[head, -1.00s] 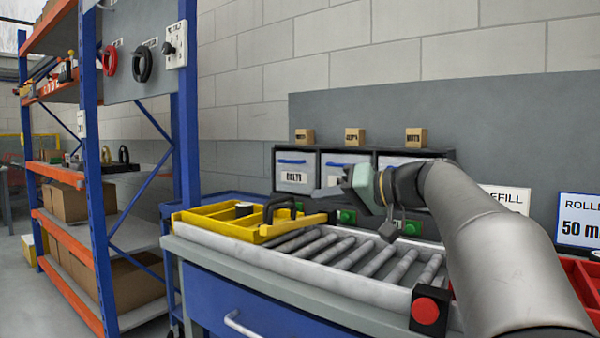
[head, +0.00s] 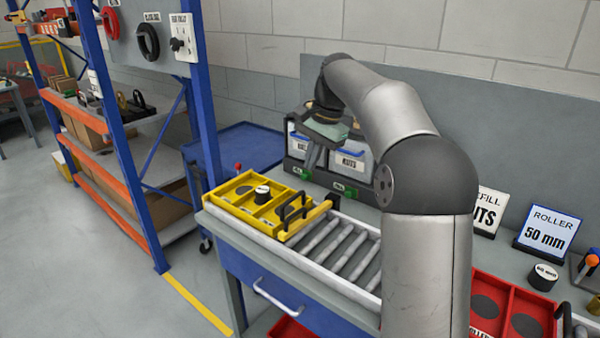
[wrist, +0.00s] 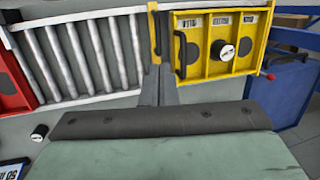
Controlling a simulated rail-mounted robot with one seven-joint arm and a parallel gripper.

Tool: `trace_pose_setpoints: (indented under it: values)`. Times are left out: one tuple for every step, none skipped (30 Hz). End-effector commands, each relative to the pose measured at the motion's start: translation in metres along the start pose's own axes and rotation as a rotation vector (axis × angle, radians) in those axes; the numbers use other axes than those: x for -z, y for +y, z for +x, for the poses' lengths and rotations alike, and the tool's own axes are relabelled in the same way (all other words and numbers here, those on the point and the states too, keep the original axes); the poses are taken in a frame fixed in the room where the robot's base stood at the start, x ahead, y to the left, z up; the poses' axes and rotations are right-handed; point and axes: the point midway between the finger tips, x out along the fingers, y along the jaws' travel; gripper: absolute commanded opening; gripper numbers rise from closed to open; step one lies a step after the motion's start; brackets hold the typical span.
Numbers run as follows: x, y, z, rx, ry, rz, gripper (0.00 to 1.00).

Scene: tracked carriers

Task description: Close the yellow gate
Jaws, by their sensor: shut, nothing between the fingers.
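The yellow tray (head: 243,203) sits at the left end of the roller track (head: 335,250). A yellow bar (head: 306,222), apparently the gate, lies across the track along the tray's right side, next to black handles (head: 292,208). My gripper (head: 312,163) is shut and empty, pointing down on the wall side of the track. It also shows in the wrist view (wrist: 163,72). Whether it touches the bar I cannot tell.
Grey bins (head: 352,160) stand behind the track by the wall. A black cylinder with a white top (head: 262,193) stands in the tray. A red tray (head: 510,315) is at the right. A blue cart (head: 240,150) and shelving (head: 115,140) are at the left.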

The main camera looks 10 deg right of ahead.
Motion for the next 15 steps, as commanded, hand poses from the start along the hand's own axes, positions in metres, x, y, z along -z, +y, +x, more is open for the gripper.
trace_pose_setpoints:
  values:
    - [-0.001, -0.003, -0.007, -0.015, 0.006, 0.013, 0.00]
    - [0.000, -0.003, -0.006, -0.022, 0.009, 0.021, 0.00]
    - [0.000, -0.003, -0.005, -0.027, 0.012, 0.027, 0.00]
    - [0.000, -0.003, -0.003, -0.030, 0.013, 0.030, 0.00]
    - [0.001, -0.003, -0.001, -0.031, 0.014, 0.032, 0.00]
    - [0.001, -0.002, 0.004, -0.032, 0.013, 0.033, 0.00]
    - [0.001, -0.002, 0.008, -0.032, 0.013, 0.034, 0.00]
    - [0.001, -0.001, 0.012, -0.032, 0.013, 0.033, 0.00]
    - [0.001, -0.001, 0.018, -0.032, 0.012, 0.033, 0.00]
    - [0.001, -0.001, 0.024, -0.032, 0.012, 0.033, 0.00]
    - [0.001, -0.001, 0.029, -0.032, 0.011, 0.032, 0.00]
    - [0.001, 0.000, 0.038, -0.032, 0.011, 0.032, 0.00]
    - [0.001, 0.000, 0.044, -0.032, 0.011, 0.032, 0.00]
    - [0.001, 0.001, 0.051, -0.032, 0.011, 0.032, 0.00]
    - [0.002, 0.001, 0.060, -0.032, 0.011, 0.033, 0.00]
